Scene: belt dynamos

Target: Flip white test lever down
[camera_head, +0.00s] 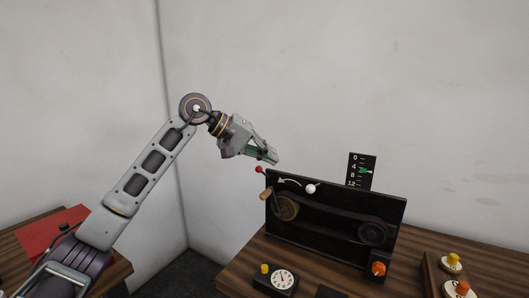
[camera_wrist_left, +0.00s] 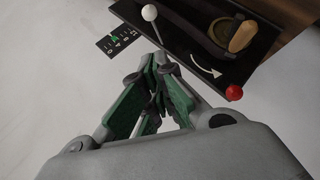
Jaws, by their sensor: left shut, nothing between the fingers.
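The white test lever (camera_head: 310,188) has a round white knob and stands at the top edge of the black dynamo panel (camera_head: 335,222). In the left wrist view the white knob (camera_wrist_left: 149,13) is at the top, on a thin rod that runs down toward the fingertips. My left gripper (camera_head: 275,158) is shut and empty, above and left of the white knob in the head view. In the left wrist view its green-padded fingers (camera_wrist_left: 156,66) meet near the rod's lower end; I cannot tell whether they touch it. My right gripper is not in view.
A red knob (camera_head: 259,169) stands at the panel's left corner, with a wooden crank handle (camera_head: 266,194) below. A scale (camera_head: 361,170) rises behind. An orange knob (camera_head: 378,268) and a dial box (camera_head: 281,279) are in front.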

